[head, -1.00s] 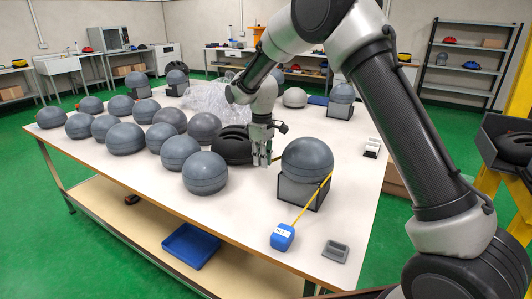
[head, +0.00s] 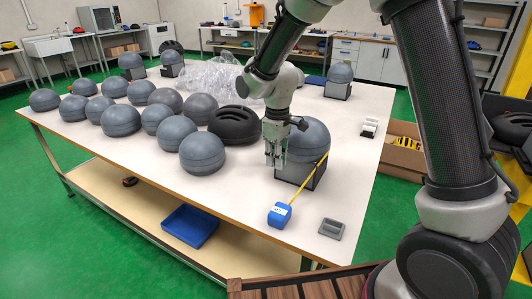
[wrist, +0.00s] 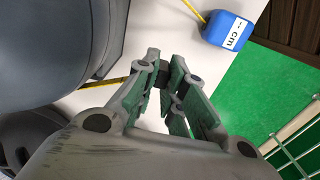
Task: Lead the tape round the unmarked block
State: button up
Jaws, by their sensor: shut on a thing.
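A smooth grey domed block (head: 308,137) sits on a dark stand (head: 312,179) near the right front of the table. A blue tape case (head: 279,215) lies in front of it; its "cm" label shows in the wrist view (wrist: 227,30). The yellow tape (head: 307,185) runs from the case up to the block's right side and passes out of sight behind it. My gripper (head: 276,160) is at the block's front left, shut on the tape's end. In the wrist view, the tape (wrist: 112,84) reaches the fingertips (wrist: 155,68) from the block's side (wrist: 50,45).
Several grey domes (head: 202,151) and a black helmet (head: 235,122) stand left of my gripper. A small grey holder (head: 331,228) lies right of the case, and a white item (head: 369,126) is near the right edge.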

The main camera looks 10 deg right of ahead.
jog(key=s+d, duration=0.2)
jog(key=d, duration=0.7)
jog(key=s+d, duration=0.2)
jog(key=d, duration=0.7)
jog(key=w+d, duration=0.8)
jog(key=w, duration=0.5)
dwell(1.1)
notch_tip(320, 180, up, 24)
dwell(0.7)
